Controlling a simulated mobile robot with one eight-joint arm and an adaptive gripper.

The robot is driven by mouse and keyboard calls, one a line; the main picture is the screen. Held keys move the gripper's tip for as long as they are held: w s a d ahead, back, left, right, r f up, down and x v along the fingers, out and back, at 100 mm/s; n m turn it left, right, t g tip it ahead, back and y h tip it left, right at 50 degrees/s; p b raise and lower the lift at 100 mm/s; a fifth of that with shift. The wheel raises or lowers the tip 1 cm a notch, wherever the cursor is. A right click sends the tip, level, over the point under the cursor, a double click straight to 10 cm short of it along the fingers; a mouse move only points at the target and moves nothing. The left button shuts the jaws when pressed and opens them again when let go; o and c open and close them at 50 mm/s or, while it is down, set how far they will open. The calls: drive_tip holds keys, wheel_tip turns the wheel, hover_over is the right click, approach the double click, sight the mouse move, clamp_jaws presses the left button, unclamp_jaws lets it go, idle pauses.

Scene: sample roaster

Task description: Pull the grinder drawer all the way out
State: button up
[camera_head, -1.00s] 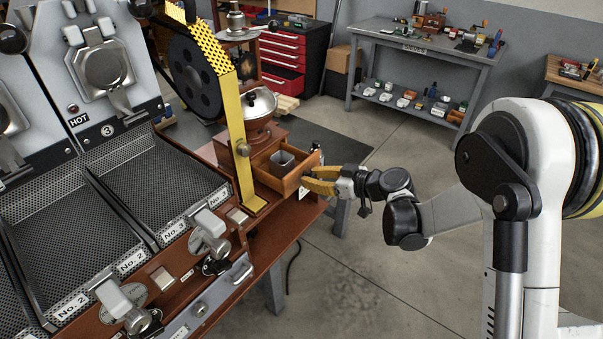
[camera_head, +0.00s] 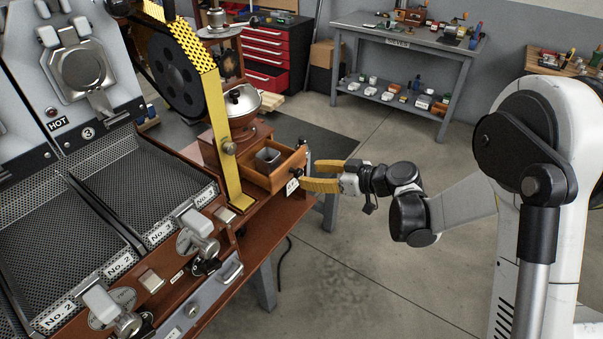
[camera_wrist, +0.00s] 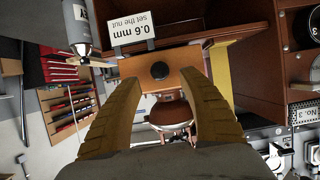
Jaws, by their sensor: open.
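The wooden grinder drawer (camera_head: 285,172) projects from the reddish-brown base of the grinder (camera_head: 241,103), which has a silver domed top. A dark round knob (camera_head: 296,172) is on the drawer front, also seen as a black disc (camera_wrist: 160,70) in the wrist view. My gripper (camera_head: 308,174) is open, its yellow fingers spread just in front of the knob. In the wrist view, my gripper (camera_wrist: 160,84) shows its fingers on either side of the knob with nothing between them. Exact contact with the drawer front cannot be told.
A small card (camera_wrist: 141,37) reading "0.6 mm set the nut" stands beside the drawer front. A grey bottle (camera_wrist: 76,28) is close by. A yellow guard post (camera_head: 225,150) rises by the grinder. The floor right of the bench is clear.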

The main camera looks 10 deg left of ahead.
drive_tip(key=v, duration=0.7)
drive_tip(key=shift+r, duration=0.1)
drive_tip(key=s+d+r+m+t+h, duration=0.1)
drive_tip(key=s+d+r+m+h, duration=0.2)
drive_tip(key=s+d+m+h, duration=0.3)
drive_tip(key=s+d+r+m+h, duration=0.3)
drive_tip(key=s+d+m+h, duration=0.3)
drive_tip(key=s+d, duration=1.1)
drive_tip(key=shift+d+r+m+t+h, duration=0.2)
drive_tip(key=shift+r+m+t+h, duration=0.15)
drive_tip(key=shift+m, duration=0.35)
